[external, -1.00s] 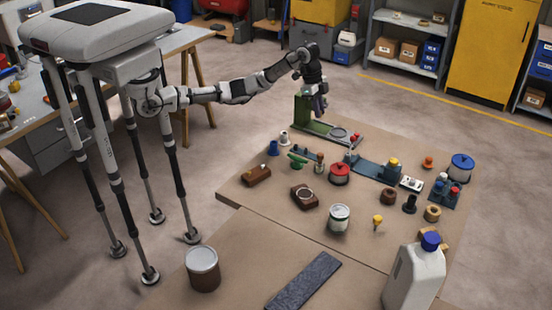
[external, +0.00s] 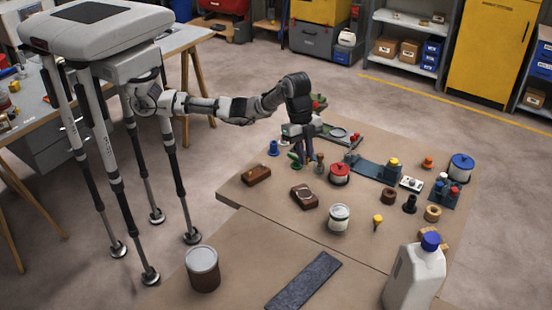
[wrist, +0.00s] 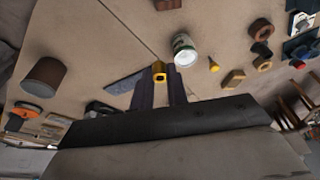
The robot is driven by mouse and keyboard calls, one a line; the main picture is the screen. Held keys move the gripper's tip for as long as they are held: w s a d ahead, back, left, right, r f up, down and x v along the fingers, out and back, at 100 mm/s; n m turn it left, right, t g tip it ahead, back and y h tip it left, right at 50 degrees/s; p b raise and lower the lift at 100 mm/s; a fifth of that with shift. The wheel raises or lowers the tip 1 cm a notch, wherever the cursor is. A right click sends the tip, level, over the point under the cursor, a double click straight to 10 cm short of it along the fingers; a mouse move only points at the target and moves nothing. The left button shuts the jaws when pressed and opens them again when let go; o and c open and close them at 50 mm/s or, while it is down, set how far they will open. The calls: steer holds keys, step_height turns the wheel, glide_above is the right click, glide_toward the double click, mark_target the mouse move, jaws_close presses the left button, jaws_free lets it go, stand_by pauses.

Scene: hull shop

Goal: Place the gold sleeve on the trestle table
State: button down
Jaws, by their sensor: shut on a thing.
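The gold sleeve (wrist: 159,72) shows in the wrist view as a small yellow ring-like piece with a dark opening, between the fingertips of my gripper (wrist: 160,78). My gripper is shut on it. In the external view my gripper (external: 305,158) points down over the far left part of the brown-topped table, among small parts; the sleeve cannot be made out there. I cannot tell the height of the fingertips above the surface. A grey-topped table with wooden trestle legs (external: 186,40) stands at the left, behind my body.
The brown tabletop (external: 245,215) holds a red-lidded pot (external: 339,174), a brown block (external: 257,175), a white can (external: 339,218), a dark strip (external: 304,282), a brown can (external: 203,268) and a white jug (external: 414,272). Bare room lies along its near left part.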

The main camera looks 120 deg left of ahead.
steer(key=d+m, duration=0.2)
steer(key=d, duration=1.3)
steer(key=m, duration=0.2)
glide_above(255, 261)
steer(key=shift+g+h, duration=0.4)
steer(key=f, duration=0.6)
steer(key=f+p, duration=0.1)
steer(key=f, duration=1.3)
steer(key=shift+s+a+f, duration=0.1)
steer(key=shift+s+a, duration=0.2)
steer(key=c, duration=1.4)
jaws_free()
steer(key=shift+f, duration=0.1)
steer(key=v, duration=1.2)
steer(key=shift+b, duration=0.3)
